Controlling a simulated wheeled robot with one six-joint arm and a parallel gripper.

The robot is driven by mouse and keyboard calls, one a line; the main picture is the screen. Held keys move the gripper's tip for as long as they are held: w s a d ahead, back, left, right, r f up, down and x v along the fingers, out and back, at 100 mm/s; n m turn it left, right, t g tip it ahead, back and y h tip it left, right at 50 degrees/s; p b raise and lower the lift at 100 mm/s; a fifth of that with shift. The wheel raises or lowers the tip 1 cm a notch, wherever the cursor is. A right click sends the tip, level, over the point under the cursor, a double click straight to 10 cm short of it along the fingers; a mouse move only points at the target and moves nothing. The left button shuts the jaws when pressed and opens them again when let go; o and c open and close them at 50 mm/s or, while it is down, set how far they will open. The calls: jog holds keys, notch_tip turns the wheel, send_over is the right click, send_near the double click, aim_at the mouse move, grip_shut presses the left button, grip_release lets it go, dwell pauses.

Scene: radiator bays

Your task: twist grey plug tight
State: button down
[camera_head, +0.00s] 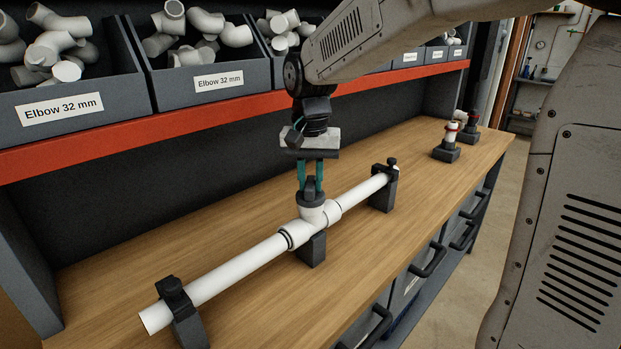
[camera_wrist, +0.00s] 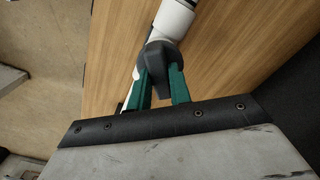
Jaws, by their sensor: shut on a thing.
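A dark grey plug (camera_head: 312,190) sits on the upright branch of a white tee (camera_head: 313,211) in a white pipe run (camera_head: 240,264). My gripper (camera_head: 310,188) points straight down from above, and its green fingers are shut on the plug. In the wrist view the fingers (camera_wrist: 160,80) lie on both sides of the grey plug (camera_wrist: 155,60), with the white pipe (camera_wrist: 175,18) beyond it. The joint between plug and tee is partly hidden, so I cannot tell how far the plug is seated.
Black clamps (camera_head: 180,308) and (camera_head: 384,188) hold the pipe on the wooden bench (camera_head: 400,245). Bins of white elbows (camera_head: 205,82) stand on the red-edged shelf (camera_head: 230,118) behind. Small fittings on black stands (camera_head: 446,150) are at the far right. The bench between is clear.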

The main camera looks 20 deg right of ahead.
aim_at(311, 182)
jog(key=m, duration=0.4)
jog(key=shift+m, duration=1.8)
jog(key=c, duration=1.3)
grip_release()
jog(key=shift+r, duration=0.1)
notch_tip(311, 182, up, 8)
jog(key=shift+f, duration=0.15)
